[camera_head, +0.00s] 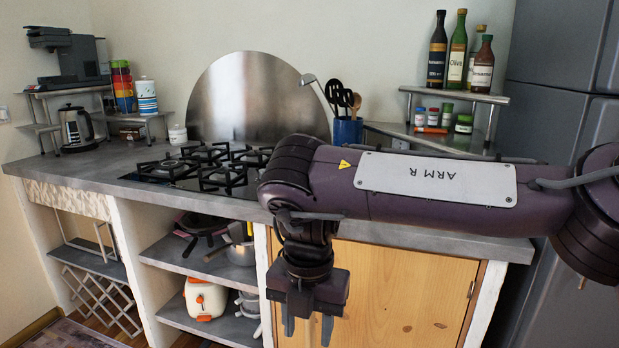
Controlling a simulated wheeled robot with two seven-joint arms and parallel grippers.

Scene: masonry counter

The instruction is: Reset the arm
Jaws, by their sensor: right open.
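My right arm (437,180), labelled ARM R, reaches in from the right across the front of the counter. Its right gripper (307,328) points down in front of the wooden cabinet door (400,290). The two fingers are apart, with nothing seen between them; their tips are near the bottom edge of the picture. The arm hides part of the counter's right side. My left gripper is not in view.
The grey masonry counter (95,178) carries a black gas hob (205,165), a kettle (77,128) and a blue utensil pot (347,131). Bottles (457,50) stand on the right rack. A grey fridge (560,60) stands at right. Open shelves below hold pots and a white-orange cooker (205,298).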

